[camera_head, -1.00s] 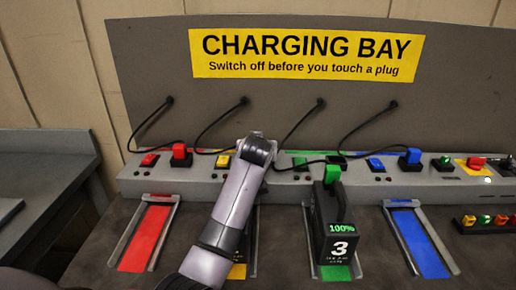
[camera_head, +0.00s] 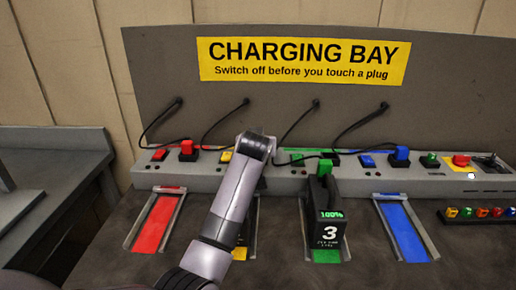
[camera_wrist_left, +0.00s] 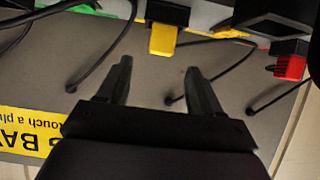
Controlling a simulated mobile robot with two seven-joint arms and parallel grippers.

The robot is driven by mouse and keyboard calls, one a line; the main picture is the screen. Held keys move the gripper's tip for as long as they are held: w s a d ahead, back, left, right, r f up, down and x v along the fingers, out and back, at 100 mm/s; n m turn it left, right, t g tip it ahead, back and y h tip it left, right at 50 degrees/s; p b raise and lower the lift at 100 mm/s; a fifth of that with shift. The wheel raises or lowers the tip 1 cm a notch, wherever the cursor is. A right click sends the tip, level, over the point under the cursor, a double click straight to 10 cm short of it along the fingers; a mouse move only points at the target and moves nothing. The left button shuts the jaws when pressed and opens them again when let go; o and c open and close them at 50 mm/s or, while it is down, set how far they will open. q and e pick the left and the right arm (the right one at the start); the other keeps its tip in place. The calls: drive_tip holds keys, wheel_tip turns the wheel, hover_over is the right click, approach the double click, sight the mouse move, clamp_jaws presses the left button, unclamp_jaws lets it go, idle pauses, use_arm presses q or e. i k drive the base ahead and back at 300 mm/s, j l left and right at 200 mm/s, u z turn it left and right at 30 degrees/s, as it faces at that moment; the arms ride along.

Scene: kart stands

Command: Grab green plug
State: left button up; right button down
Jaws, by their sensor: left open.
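The green part (camera_head: 325,167) shows at the top of the black battery marked 3. I cannot tell whether it is the green plug or the battery's handle. A cable runs to a dark piece just behind it. In the left wrist view, a green piece (camera_wrist_left: 82,5) is cut off at the top edge. My left gripper (camera_wrist_left: 158,68) is open and empty there, its fingers pointing toward the panel near a yellow plug (camera_wrist_left: 163,40). In the head view my left forearm reaches up left of the battery and hides the gripper's fingers. My right gripper is out of view.
The battery (camera_head: 326,210) stands in the green lane. A red plug (camera_head: 187,148) and a blue plug (camera_head: 401,154) sit on the grey panel. A red lane (camera_head: 154,224) and a blue lane (camera_head: 404,232) are empty. Black cables hang from the back board.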

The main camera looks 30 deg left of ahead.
sight(324, 166)
drive_tip(key=k+l, duration=0.4)
drive_tip(key=k, duration=0.15)
drive_tip(key=k+l, duration=0.4)
drive_tip(key=k, duration=0.1)
